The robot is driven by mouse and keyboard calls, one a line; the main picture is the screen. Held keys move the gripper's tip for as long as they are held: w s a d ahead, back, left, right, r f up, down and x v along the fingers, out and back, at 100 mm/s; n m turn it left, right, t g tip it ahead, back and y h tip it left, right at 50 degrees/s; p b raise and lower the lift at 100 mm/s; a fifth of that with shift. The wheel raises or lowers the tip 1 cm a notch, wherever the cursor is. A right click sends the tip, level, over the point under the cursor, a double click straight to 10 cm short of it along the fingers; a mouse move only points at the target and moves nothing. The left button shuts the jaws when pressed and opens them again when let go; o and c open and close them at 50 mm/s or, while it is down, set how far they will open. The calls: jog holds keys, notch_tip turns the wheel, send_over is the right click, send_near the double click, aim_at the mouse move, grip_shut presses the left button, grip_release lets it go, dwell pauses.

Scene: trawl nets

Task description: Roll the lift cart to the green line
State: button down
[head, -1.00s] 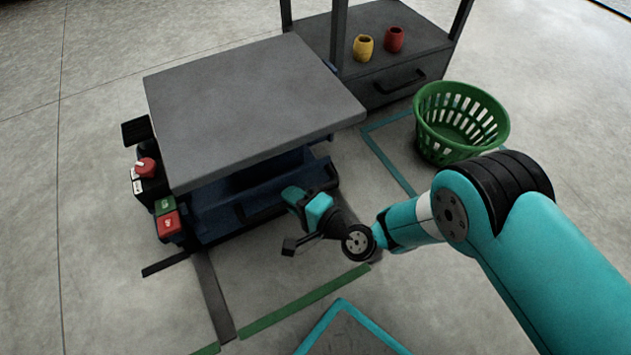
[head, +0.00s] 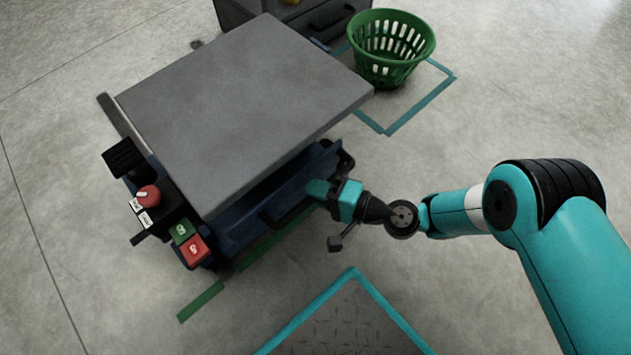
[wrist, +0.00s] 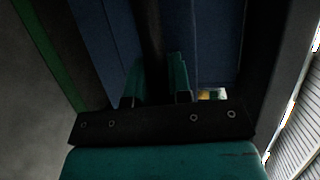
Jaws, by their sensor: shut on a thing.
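The lift cart has a flat grey top (head: 240,100) over a dark blue base (head: 240,228). A control panel with a red knob and green and red buttons (head: 188,240) is on its left side. My gripper (head: 318,189) is shut on the black handle bar (head: 275,216) at the cart's near side. In the wrist view the teal fingers (wrist: 155,80) are on either side of the dark handle bar (wrist: 152,35). The green line (head: 200,300) shows left of the cart's near corner and along its near edge; the cart hides part of it.
A green basket (head: 392,50) stands in a teal-taped floor area (head: 420,105) at the back right. A grey drawer unit (head: 330,22) is behind the cart. A teal-bordered dark floor plate (head: 350,315) lies at the front. Open floor is on the right.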

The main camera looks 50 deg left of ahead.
jog(key=shift+s+d+f, duration=0.1)
jog(key=shift+s+d, duration=0.15)
jog(key=c, duration=1.1)
grip_release()
jog(key=shift+w, duration=0.1)
jog(key=shift+o, duration=0.2)
jog(key=shift+w+a, duration=0.1)
jog(key=p+v, duration=0.7)
jog(key=v, duration=1)
jog(key=shift+w+d+p, duration=0.15)
jog(key=shift+d+p, duration=0.1)
jog(key=shift+p, duration=0.1)
